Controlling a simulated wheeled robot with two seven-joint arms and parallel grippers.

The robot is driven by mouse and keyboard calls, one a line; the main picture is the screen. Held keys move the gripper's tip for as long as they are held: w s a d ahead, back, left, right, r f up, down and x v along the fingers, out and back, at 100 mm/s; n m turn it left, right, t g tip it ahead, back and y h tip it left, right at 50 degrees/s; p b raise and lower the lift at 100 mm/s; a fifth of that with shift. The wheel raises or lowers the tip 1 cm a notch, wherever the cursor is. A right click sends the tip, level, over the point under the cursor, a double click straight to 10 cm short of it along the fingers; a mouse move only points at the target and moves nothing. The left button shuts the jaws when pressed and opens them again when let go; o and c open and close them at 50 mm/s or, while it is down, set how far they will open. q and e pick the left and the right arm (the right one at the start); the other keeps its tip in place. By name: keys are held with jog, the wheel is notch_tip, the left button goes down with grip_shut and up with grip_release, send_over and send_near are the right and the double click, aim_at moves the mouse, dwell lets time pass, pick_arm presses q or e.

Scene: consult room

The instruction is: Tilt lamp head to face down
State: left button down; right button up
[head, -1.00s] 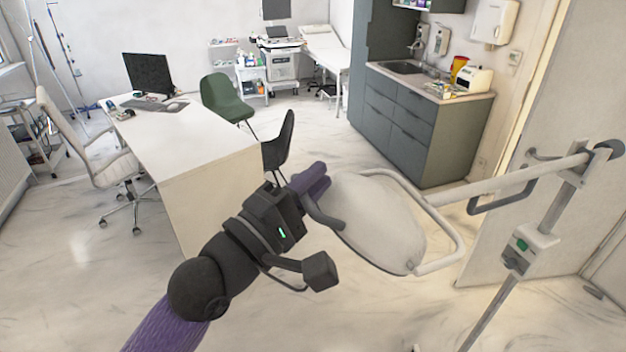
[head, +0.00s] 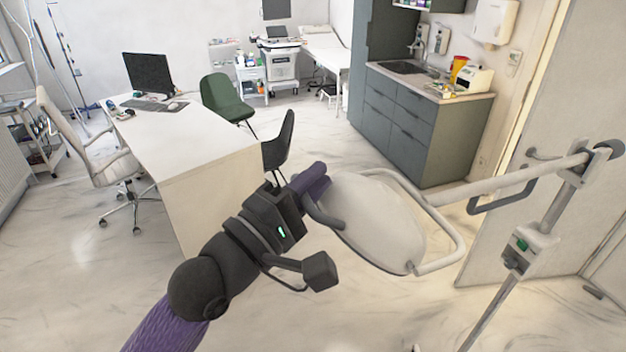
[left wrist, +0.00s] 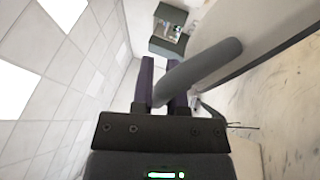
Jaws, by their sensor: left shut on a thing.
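The lamp head (head: 372,222) is a large pale oval disc held in a white tubular yoke (head: 455,245) on an arm from the stand at the right. It is tilted, with a broad pale face showing toward me. A grey handle (head: 322,214) curves from its left edge. My left gripper (head: 312,182) is shut on this handle. In the left wrist view the handle (left wrist: 200,70) passes between the two purple fingers (left wrist: 163,88), and the lamp head's edge (left wrist: 262,35) shows at the upper right. My right gripper is not in view.
The lamp's stand pole (head: 500,305) rises at the right beside a door (head: 570,130). A white desk (head: 190,135) stands at the left, with a black chair (head: 280,145) at its end. A sink cabinet (head: 405,120) is behind the lamp. Open floor lies below and between them.

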pick_arm(q)
jog(key=shift+f, duration=0.1)
notch_tip(320, 180, down, 7)
jog(key=a+n+t+b, duration=0.2)
jog(key=n+t+b, duration=0.5)
jog(key=b, duration=0.9)
jog(key=shift+s+a+n+t+y, duration=0.3)
jog(key=shift+s+t, duration=0.1)
jog(key=shift+t, duration=0.4)
jog(key=shift+r, duration=0.2)
jog(key=c, duration=0.9)
grip_release()
